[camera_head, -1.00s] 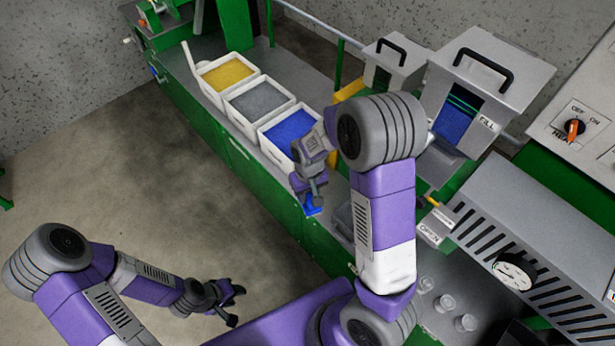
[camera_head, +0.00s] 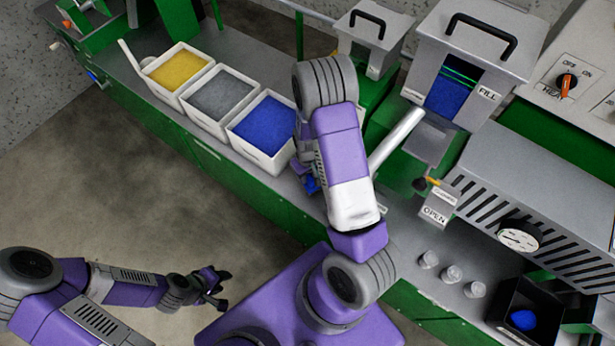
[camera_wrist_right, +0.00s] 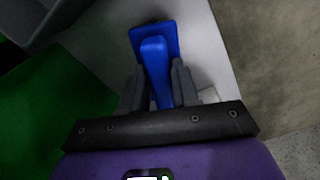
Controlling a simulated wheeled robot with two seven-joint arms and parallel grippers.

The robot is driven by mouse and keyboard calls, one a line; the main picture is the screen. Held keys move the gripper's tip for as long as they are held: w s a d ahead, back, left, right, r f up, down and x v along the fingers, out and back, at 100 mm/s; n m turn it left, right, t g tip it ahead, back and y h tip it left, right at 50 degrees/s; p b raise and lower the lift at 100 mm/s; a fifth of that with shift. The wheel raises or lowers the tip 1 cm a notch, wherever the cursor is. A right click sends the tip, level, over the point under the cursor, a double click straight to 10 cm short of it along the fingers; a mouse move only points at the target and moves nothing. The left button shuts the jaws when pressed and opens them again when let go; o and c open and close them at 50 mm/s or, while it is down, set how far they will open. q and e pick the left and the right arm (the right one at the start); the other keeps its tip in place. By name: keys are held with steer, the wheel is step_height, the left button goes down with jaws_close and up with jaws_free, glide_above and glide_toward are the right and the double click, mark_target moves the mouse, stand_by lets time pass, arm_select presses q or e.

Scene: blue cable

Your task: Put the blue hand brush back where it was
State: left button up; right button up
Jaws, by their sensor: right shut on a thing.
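The blue hand brush (camera_wrist_right: 154,42) is in my right gripper (camera_wrist_right: 158,88), its handle between the two fingers and its wide head pointing away from the wrist. In the head view a small part of the brush (camera_head: 311,184) shows beside the blue-filled bin, by the counter's front edge. My right arm hides most of the right gripper there. In the wrist view the brush is over a pale grey surface; I cannot tell whether it touches it. My left gripper (camera_head: 219,287) is open and empty, low over the floor at the left.
White bins of yellow (camera_head: 177,68), grey (camera_head: 217,95) and blue (camera_head: 266,123) material stand in a row on the counter (camera_head: 213,146). A pale bar (camera_head: 397,140) slants beside my right arm. Several small clear cups (camera_head: 452,274) and a black tray (camera_head: 515,305) are at the right.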

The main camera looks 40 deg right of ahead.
steer(key=shift+w+f, duration=0.1)
steer(key=shift+f, duration=0.7)
steer(key=shift+f, duration=0.1)
steer(key=o, duration=1)
steer(key=shift+f, duration=0.1)
steer(key=shift+r, duration=0.5)
step_height(320, 180, up, 11)
steer(key=p, duration=0.4)
steer(key=s+a+f+y, duration=0.1)
steer(key=s+a+f, duration=0.2)
steer(key=a, duration=0.4)
steer(key=s+a+f+m+y, duration=0.1)
steer(key=s+a+f, duration=0.3)
steer(key=a, duration=0.3)
steer(key=s+a+f+y, duration=0.2)
steer(key=s+a+f, duration=0.1)
steer(key=a, duration=0.4)
steer(key=shift+s+a+f+t, duration=0.15)
steer(key=shift+s+f+t, duration=0.15)
steer(key=shift+f, duration=0.05)
steer(key=shift+m, duration=0.3)
